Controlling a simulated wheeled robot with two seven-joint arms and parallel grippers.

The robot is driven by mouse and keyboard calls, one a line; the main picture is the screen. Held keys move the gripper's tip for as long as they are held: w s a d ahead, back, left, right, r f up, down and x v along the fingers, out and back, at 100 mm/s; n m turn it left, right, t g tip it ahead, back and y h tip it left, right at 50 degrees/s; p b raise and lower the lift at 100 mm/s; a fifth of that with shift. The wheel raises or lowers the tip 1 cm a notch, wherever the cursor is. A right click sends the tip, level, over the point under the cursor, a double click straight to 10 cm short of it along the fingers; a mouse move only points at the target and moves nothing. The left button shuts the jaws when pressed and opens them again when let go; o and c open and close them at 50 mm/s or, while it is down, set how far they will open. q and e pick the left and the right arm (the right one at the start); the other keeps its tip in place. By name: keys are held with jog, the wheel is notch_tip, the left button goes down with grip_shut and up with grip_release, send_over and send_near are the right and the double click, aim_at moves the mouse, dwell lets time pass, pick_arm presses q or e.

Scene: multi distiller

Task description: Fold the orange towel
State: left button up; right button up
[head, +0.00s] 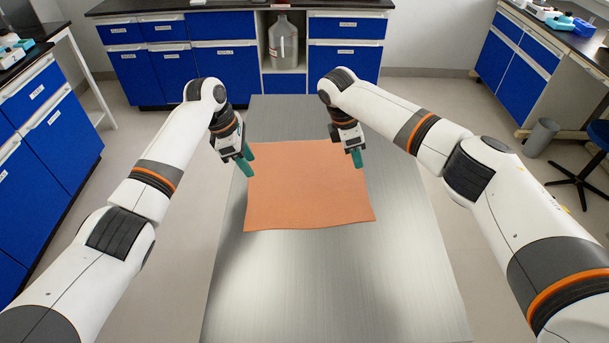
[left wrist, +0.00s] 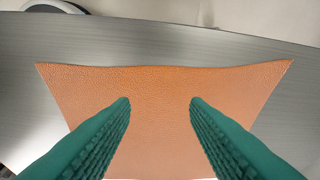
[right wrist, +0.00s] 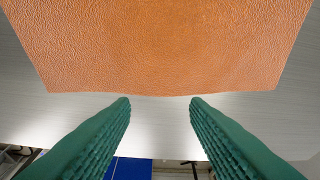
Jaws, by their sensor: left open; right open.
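The orange towel (head: 308,188) lies flat and spread out on the metal table, roughly square with a slightly wavy near edge. My left gripper (head: 246,163) is open and empty above the towel's far left part. In the left wrist view its green fingers (left wrist: 160,102) are apart, with the towel (left wrist: 160,85) beyond them. My right gripper (head: 356,158) is open and empty above the towel's far right part. In the right wrist view its fingers (right wrist: 160,102) are apart near one edge of the towel (right wrist: 160,45). Neither gripper visibly touches the cloth.
The metal table (head: 335,290) is bare in front of the towel and behind it. Blue cabinets (head: 155,75) line the back wall, with a large clear bottle (head: 284,45) in a niche. A grey bin (head: 541,138) and a stool (head: 585,170) stand to the right.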

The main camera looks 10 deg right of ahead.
aim_at(255, 182)
pick_arm(q)
jog(key=shift+f, duration=2.35)
pick_arm(e)
jog(key=shift+f, duration=2.3)
pick_arm(q)
jog(key=shift+w+f, duration=0.1)
pick_arm(e)
jog(key=shift+w+f, duration=0.1)
jog(key=shift+f, duration=0.05)
pick_arm(q)
jog(key=shift+c, duration=0.3)
pick_arm(e)
jog(key=shift+c, duration=0.3)
pick_arm(q)
grip_shut()
pick_arm(e)
grip_shut()
